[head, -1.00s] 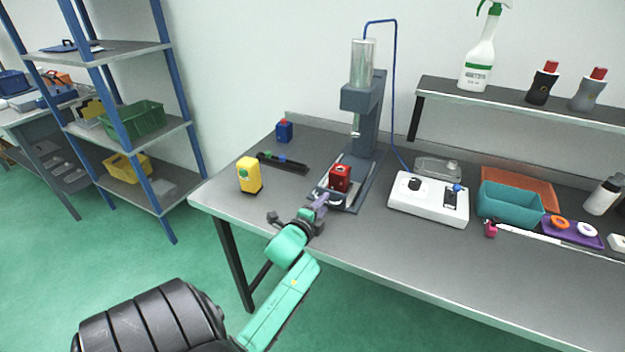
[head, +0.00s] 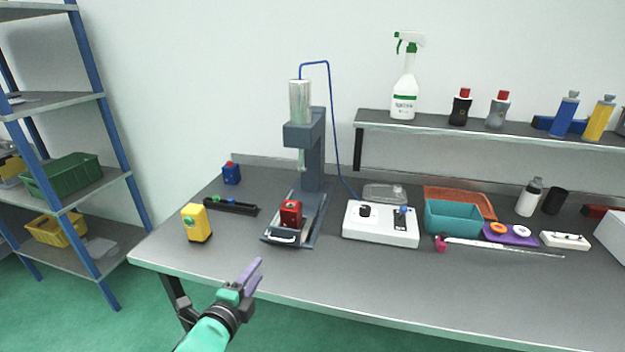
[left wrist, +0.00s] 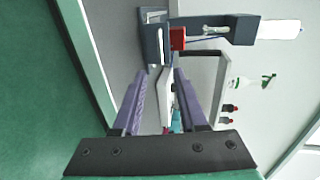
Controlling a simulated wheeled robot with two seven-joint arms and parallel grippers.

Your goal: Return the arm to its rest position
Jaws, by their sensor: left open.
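My left gripper (head: 250,278) is in front of the bench's front edge in the head view, its purple fingers pointing up toward the bench. In the left wrist view the two purple fingers (left wrist: 162,103) stand apart with nothing between them. The red block (head: 291,213) sits on the base of the grey press (head: 312,160), beyond the gripper and apart from it. It also shows in the left wrist view (left wrist: 178,39). My right gripper is in neither view.
The grey bench (head: 350,285) holds a yellow box (head: 196,223), a white control box (head: 380,224), a teal bin (head: 452,217) and a purple tray (head: 511,236). A wall shelf (head: 480,128) carries bottles. A blue-post rack (head: 93,130) stands left. The bench's front middle is clear.

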